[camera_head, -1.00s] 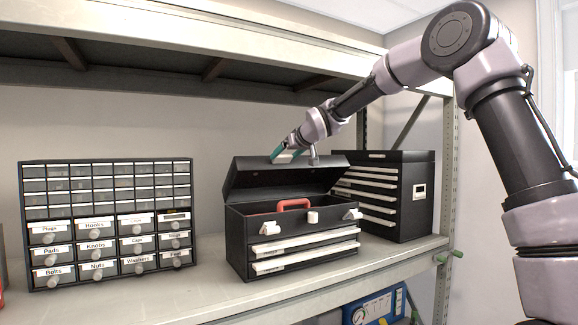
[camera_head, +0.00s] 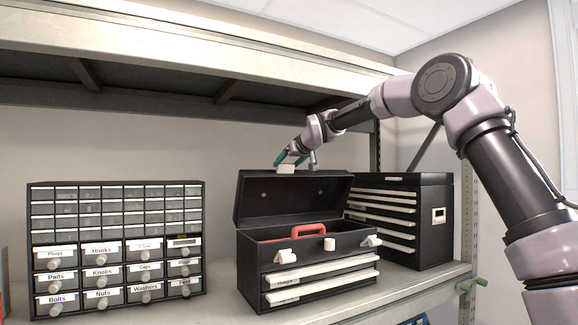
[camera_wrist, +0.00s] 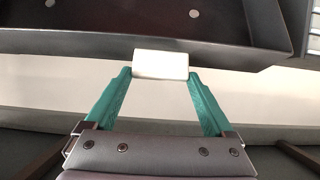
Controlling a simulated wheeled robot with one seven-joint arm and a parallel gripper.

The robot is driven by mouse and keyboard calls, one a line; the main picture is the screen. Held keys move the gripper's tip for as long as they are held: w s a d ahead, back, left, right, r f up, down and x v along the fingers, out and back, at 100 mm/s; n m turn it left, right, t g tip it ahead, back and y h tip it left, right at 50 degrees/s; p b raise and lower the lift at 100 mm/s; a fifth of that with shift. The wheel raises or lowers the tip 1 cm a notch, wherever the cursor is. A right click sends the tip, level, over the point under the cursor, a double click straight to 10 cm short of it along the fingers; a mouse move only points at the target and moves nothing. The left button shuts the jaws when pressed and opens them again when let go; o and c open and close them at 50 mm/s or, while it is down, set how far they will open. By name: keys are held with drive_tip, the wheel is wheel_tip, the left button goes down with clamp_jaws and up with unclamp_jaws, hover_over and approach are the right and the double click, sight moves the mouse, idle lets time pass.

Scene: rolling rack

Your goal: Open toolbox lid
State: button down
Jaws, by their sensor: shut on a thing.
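The black toolbox (camera_head: 246,262) stands on the shelf with its lid (camera_head: 292,198) raised, near upright. A red handle (camera_head: 308,230) shows inside the opening, and white drawer fronts and latches are on its front. My gripper (camera_head: 287,166) is at the top edge of the lid. In the wrist view my green fingers (camera_wrist: 160,80) are shut on a white block, the lid's latch (camera_wrist: 160,65), at the edge of the dark lid (camera_wrist: 140,38). The deeper inside of the toolbox is hidden by its front wall.
A labelled drawer cabinet (camera_head: 117,215) stands to the left, with bare shelf (camera_head: 220,285) between it and the toolbox. A larger black tool chest (camera_head: 437,230) stands close behind on the right. The upper shelf (camera_head: 200,60) hangs above my arm.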

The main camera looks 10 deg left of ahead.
drive_tip(key=shift+r, duration=0.45)
unclamp_jaws()
drive_tip(key=v, duration=1)
drive_tip(key=shift+s+d, duration=0.25)
drive_tip(key=shift+s, duration=0.1)
drive_tip(key=s+d+f+m+g+h, duration=0.1)
drive_tip(key=s+d+f+m+h, duration=0.25)
drive_tip(key=s+d, duration=0.75)
drive_tip(key=s+d+f+m+g+h, duration=0.1)
drive_tip(key=s+d+f+m+h, duration=0.3)
drive_tip(key=s+d, duration=0.75)
drive_tip(key=s+d+f+m+g+y, duration=0.1)
drive_tip(key=s+d+f, duration=0.3)
drive_tip(key=s, duration=0.4)
drive_tip(key=s+d+f+m+g+y, duration=0.1)
drive_tip(key=s+d+f+m, duration=0.1)
drive_tip(key=s+d+f, duration=0.2)
drive_tip(key=s+f, duration=0.2)
drive_tip(key=s, duration=0.1)
drive_tip(key=shift+s+f, duration=0.3)
drive_tip(key=shift+s, duration=0.05)
